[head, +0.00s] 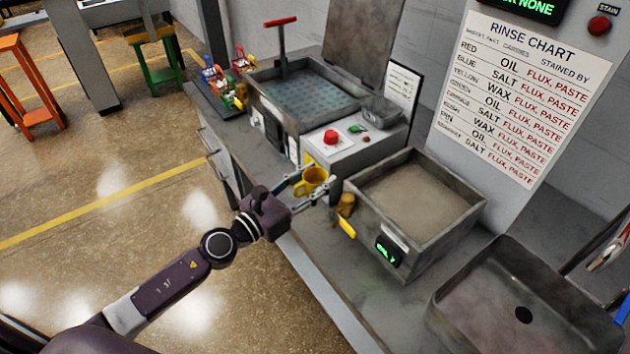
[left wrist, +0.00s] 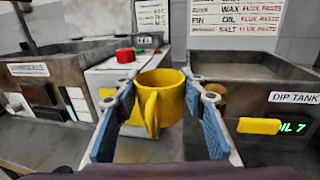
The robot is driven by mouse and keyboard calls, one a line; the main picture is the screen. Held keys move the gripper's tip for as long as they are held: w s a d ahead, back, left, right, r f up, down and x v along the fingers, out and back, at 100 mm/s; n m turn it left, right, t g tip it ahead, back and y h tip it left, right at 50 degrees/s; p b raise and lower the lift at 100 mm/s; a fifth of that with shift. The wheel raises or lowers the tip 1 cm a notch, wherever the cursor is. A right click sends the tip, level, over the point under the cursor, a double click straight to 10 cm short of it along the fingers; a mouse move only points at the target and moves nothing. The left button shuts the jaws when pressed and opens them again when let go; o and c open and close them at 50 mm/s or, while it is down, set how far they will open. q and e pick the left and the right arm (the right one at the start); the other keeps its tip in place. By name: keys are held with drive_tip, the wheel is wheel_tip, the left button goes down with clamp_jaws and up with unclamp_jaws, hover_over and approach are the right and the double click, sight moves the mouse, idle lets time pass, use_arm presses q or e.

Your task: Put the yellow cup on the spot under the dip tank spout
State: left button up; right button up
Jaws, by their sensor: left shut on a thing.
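The yellow cup (head: 312,180) is upright between the fingers of my left gripper (head: 311,190), which is shut on it. The left wrist view shows the cup (left wrist: 160,98) with its handle toward the camera and a blue-padded finger on each side. The dip tank (head: 392,240) stands just right of the cup, with a green display. A brass-coloured part, apparently the spout (head: 347,203), is on its near side and partly hidden behind a finger in the left wrist view (left wrist: 216,96). The spot under it cannot be made out. My right gripper is not in view.
A yellow lever (head: 347,228) sticks out from the dip tank's front. A control box with a red button (head: 331,137) stands behind the cup. Left of it is a basin of bluish liquid (head: 310,95). A sink (head: 525,300) is at the right.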

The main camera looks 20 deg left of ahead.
sight(315, 175)
use_arm(q)
wheel_tip(315, 175, up, 8)
drive_tip(key=p, duration=0.5)
drive_tip(key=shift+f, duration=0.25)
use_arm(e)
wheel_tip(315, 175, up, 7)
use_arm(q)
drive_tip(key=s+d+f+n+t+y+b, duration=0.1)
drive_tip(key=s+f+b, duration=0.2)
drive_tip(key=s, duration=0.3)
drive_tip(key=s+d+f+n+y+b, duration=0.1)
drive_tip(key=s+d+f+y+b, duration=0.1)
drive_tip(key=s+f, duration=0.3)
drive_tip(key=s+a+r+n+t+y+b, duration=0.1)
drive_tip(key=s+a+n+y+b, duration=0.2)
drive_tip(key=s, duration=0.7)
drive_tip(key=shift+s+a+y+b, duration=0.3)
drive_tip(key=shift+a+y+b, duration=0.45)
drive_tip(key=shift+a+y, duration=0.3)
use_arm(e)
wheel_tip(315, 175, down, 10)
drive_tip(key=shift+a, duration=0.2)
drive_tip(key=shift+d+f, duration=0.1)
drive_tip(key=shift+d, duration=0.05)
